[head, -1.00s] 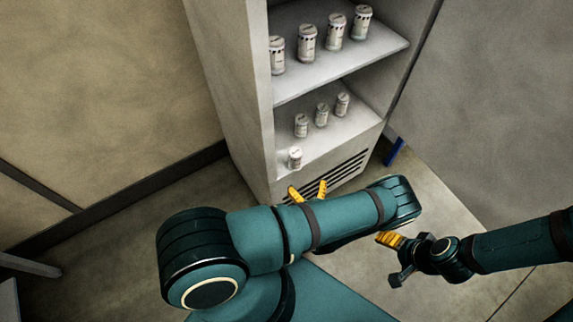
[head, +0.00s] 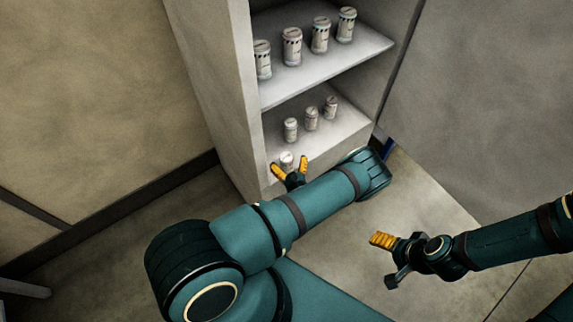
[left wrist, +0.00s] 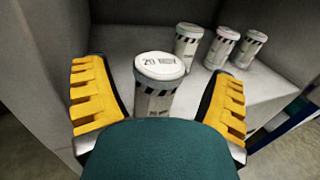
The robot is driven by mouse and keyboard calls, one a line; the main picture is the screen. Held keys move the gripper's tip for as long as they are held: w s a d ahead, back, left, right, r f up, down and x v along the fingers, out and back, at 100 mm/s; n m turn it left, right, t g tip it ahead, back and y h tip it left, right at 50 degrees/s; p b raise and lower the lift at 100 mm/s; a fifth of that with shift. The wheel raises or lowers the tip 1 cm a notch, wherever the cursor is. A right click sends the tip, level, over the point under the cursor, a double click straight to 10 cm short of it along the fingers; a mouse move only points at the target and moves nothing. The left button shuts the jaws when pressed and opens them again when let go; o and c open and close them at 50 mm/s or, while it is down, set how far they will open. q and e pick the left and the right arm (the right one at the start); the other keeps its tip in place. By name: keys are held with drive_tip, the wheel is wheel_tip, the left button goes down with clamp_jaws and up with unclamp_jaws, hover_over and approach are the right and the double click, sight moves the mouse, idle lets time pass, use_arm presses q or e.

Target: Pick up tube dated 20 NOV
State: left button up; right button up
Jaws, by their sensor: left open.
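The tube whose lid reads 20 NOV (left wrist: 160,67) stands upright at the front of the lower shelf, white with a black-striped band. In the head view this tube (head: 287,158) is partly behind my left gripper (head: 290,169). My left gripper is open. In the left wrist view its yellow fingers are on either side of the tube, which stands between them, and I see gaps to both. The tube's lower part is hidden by my gripper body. My right gripper (head: 383,260) is open and empty over the floor at the right, away from the cabinet.
Several similar tubes stand further back on the lower shelf (head: 342,139), nearest one (left wrist: 187,43) behind the dated tube. The upper shelf (head: 350,61) holds several larger tubes. The cabinet's left side wall (head: 212,85) is close to my left gripper.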

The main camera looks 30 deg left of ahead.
use_arm(q)
drive_tip(key=shift+x, duration=1.25)
drive_tip(key=shift+c, duration=0.3)
drive_tip(key=c, duration=1.3)
drive_tip(key=shift+r, duration=0.1)
